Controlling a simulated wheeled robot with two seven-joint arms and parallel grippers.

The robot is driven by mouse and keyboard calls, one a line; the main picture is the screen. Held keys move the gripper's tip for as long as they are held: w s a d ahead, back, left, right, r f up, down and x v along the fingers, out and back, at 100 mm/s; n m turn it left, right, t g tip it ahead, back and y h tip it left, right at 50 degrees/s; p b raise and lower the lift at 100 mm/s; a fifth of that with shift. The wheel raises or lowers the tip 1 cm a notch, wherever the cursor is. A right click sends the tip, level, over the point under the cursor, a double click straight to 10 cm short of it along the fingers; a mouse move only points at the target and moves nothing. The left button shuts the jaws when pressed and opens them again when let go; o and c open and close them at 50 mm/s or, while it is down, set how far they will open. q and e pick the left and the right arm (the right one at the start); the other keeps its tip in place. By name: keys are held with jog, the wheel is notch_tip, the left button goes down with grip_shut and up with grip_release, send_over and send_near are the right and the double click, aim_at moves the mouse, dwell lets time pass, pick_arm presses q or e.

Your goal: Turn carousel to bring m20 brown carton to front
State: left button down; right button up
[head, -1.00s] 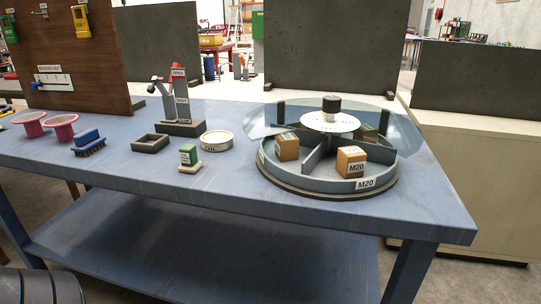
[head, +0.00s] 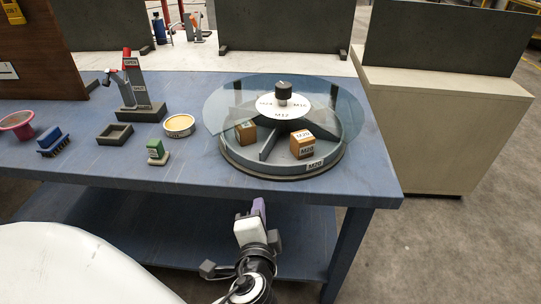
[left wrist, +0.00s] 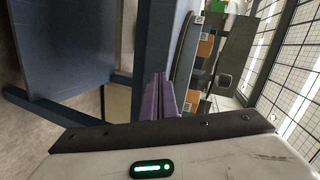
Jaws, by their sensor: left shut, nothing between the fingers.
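The carousel (head: 250,163) stands at the right end of the blue table, a round grey tray with dividers, a dark centre knob (head: 284,88) and a clear cover. The m20 brown carton (head: 301,144) sits in the compartment at the front right, above the M20 rim label (head: 315,164). Another brown carton (head: 245,132) sits in a compartment to its left. My left gripper (head: 258,206) is shut and empty, below and in front of the table edge, apart from the carousel. Its purple fingers (left wrist: 166,97) show in the left wrist view, with the carousel's side beyond. My right gripper is not in view.
Dark panels stand behind.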

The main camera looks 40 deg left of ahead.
aim_at(271, 168)
pick_arm(q)
jog(key=w+d+r+m+t, duration=0.4)
jog(key=r, duration=0.2)
jog(key=shift+y, duration=0.3)
jog(key=p+x, duration=0.2)
jog(key=x, duration=0.7)
jog(key=shift+w+a+f, duration=0.15)
jog(key=shift+w+a, duration=0.05)
jog(key=shift+a, duration=0.1)
jog(key=a, duration=0.1)
jog(key=a+p, duration=0.1)
jog(key=a, duration=0.1)
jog(key=shift+s+a+f, duration=0.1)
jog(key=shift+s, duration=0.15)
jog(key=shift+s+a+f, duration=0.1)
jog(key=shift+s+a, duration=0.05)
jog(key=shift+a, duration=0.3)
